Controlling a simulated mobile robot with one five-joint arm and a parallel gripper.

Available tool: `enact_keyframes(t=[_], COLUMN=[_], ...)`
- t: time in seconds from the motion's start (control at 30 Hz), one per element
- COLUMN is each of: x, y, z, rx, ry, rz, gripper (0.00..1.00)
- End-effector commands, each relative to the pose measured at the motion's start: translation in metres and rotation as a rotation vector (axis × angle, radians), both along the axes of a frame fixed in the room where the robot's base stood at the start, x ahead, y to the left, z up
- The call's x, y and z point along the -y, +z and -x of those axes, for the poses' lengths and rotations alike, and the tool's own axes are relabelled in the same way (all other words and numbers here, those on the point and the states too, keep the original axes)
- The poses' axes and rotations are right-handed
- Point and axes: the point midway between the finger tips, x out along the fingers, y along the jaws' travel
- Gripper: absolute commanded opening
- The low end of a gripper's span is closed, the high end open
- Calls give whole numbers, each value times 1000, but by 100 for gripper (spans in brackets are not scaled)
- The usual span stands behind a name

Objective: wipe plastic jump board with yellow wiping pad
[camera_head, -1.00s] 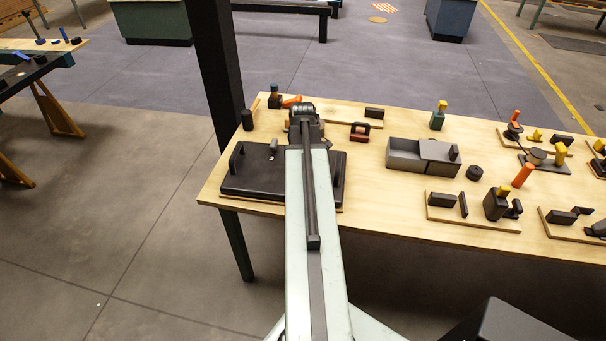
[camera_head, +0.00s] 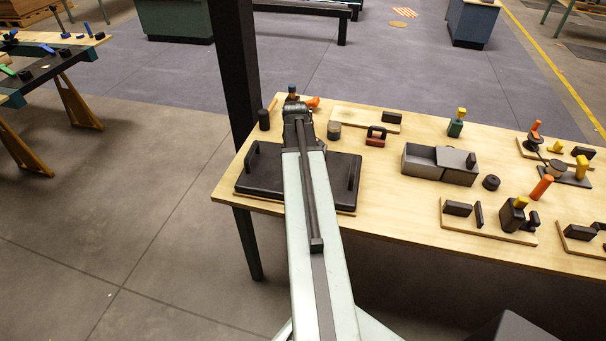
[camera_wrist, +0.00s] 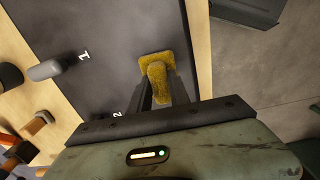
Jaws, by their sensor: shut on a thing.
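My gripper (camera_wrist: 161,88) is shut on the yellow wiping pad (camera_wrist: 154,62) in the wrist view, with a finger on each side of its grip. The pad's flat end lies over a dark board (camera_wrist: 105,45) marked with white numbers 1 and 2. I cannot tell whether pad and board touch. In the head view the dark board (camera_head: 262,172), with a raised handle at each end, lies near the table's left end. My arm crosses over it and hides its middle; the pad is hidden there.
The wooden table (camera_head: 400,215) carries a grey box (camera_head: 425,165), a red-and-black clamp-like piece (camera_head: 376,136), a small round jar (camera_head: 334,131) and several fixtures at right. A dark cylinder (camera_head: 264,120) stands at the far left corner. A dark post (camera_head: 236,60) rises behind the table.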

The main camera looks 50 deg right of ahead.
Motion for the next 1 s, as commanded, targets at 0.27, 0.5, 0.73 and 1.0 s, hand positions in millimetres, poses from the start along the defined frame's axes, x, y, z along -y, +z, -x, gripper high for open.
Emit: enact_keyframes(t=[0.27, 0.5, 0.73, 1.0], x=[-4, -15, -17, -28], y=[-1, -3, -3, -2], z=[-9, -30, -34, -56], rx=[-1, 0, 2, 2], ry=[1, 1, 1, 2], rz=[0, 0, -1, -1], gripper=[0, 0, 0, 0])
